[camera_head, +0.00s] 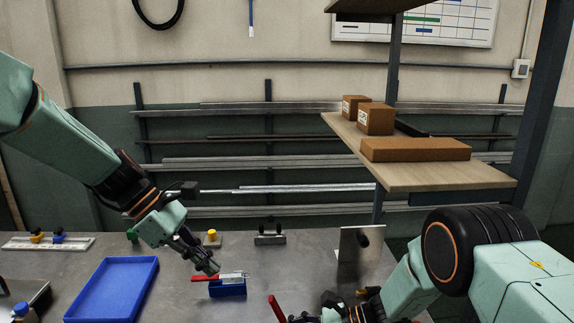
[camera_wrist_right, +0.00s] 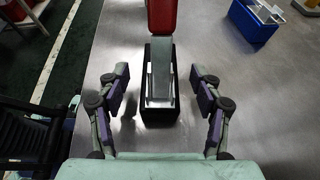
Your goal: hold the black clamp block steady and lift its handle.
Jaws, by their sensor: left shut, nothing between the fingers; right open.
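The black clamp block (camera_wrist_right: 174,108) stands on the grey table in the right wrist view, with a metal bar on top. Its red handle (camera_wrist_right: 161,15) extends away at the top edge; the handle also shows at the bottom of the head view (camera_head: 277,308), where the block is mostly cut off or hidden. My right gripper (camera_wrist_right: 159,76) is open, with one finger on each side of the block and gaps between.
A blue tray (camera_head: 70,318) lies at the left. An upright metal plate (camera_head: 350,245) stands at the right. A wooden shelf (camera_head: 430,182) with brown boxes overhangs the back right.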

